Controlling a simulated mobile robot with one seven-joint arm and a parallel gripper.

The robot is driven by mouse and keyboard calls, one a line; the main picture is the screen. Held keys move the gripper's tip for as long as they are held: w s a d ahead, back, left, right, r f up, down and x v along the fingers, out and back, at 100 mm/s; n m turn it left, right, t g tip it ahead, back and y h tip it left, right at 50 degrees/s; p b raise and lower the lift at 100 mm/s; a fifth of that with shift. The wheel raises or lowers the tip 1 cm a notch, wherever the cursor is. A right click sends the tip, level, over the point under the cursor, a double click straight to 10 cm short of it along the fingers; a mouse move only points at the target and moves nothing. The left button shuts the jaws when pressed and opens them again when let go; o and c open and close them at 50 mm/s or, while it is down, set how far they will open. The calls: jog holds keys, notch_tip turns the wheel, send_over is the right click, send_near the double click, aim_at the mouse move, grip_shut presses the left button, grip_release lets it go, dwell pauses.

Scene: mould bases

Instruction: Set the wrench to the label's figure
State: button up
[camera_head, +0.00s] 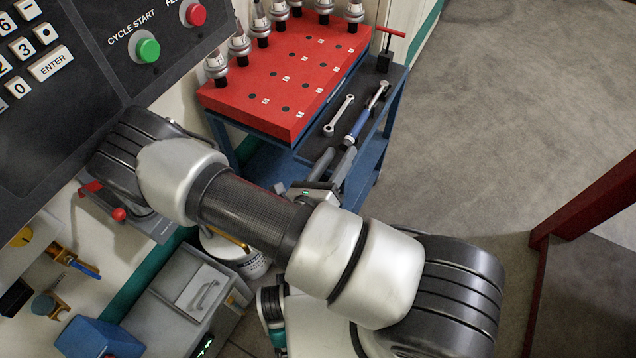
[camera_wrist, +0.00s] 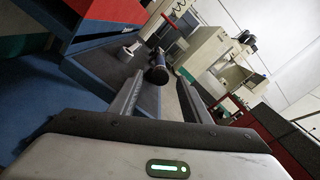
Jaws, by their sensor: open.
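A torque wrench (camera_head: 361,122) with a blue grip and a metal shaft lies on the dark right-hand strip of the tool cart. The dark round end of its handle (camera_wrist: 158,74) faces me in the wrist view. My gripper (camera_head: 337,160) is at the near edge of that strip, just short of the handle end. In the wrist view my gripper (camera_wrist: 160,86) is open, with its two fingers apart on either side of the line of the handle. I cannot make out a label's figure or the wrench's scale in either view.
A combination spanner (camera_head: 339,115) lies left of the torque wrench. A red tool block (camera_head: 262,95) with several tool holders is further left. A red T-handle (camera_head: 389,40) stands at the strip's far end. The control panel (camera_head: 85,50) is upper left. Open floor lies right.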

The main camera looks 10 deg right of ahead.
jog(key=p+v, duration=0.1)
jog(key=v, duration=1.4)
jog(key=shift+s+a, duration=0.2)
jog(key=shift+s, duration=0.1)
